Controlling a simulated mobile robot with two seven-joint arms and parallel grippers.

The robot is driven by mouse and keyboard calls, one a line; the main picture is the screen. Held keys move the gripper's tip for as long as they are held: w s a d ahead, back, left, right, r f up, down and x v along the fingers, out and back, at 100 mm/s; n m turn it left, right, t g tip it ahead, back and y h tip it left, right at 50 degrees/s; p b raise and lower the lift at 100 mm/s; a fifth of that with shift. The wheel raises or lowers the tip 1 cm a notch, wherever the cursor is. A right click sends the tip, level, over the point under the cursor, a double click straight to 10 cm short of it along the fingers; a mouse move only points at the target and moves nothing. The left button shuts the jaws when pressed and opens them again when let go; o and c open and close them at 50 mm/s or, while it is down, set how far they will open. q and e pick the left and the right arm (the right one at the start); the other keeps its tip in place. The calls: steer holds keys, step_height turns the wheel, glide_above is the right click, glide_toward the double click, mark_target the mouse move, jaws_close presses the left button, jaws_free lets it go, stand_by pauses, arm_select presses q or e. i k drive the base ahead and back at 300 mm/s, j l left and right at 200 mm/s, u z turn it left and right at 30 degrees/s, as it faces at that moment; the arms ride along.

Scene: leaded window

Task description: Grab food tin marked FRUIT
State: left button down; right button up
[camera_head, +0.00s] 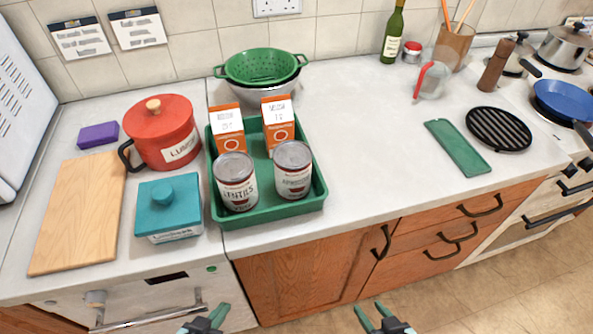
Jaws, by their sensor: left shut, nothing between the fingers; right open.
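Two food tins with silver lids, pale labels and dark red bands stand upright side by side in the front of a green tray (222,217). The left tin (236,184) has a blurred word that looks like "LENTILS". The right tin (292,171) has a label too blurred to read surely, so I cannot tell whether either says FRUIT. My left gripper (209,317) is shut and empty at the bottom edge, in front of the counter and below the tray. My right gripper (373,312) is open and empty, to the right at the bottom edge, apart from the tins.
Two orange cartons (227,128) (278,121) stand close behind the tins. A teal lidded box (169,204), a red pot (163,130) and a wooden board (78,213) lie left of the tray. A green colander (262,67) is behind.

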mark_target(292, 158)
steer(key=k+u, duration=0.15)
steer(key=k, duration=0.5)
steer(key=u, duration=1.3)
steer(key=l+u, duration=0.1)
steer(key=l, duration=0.75)
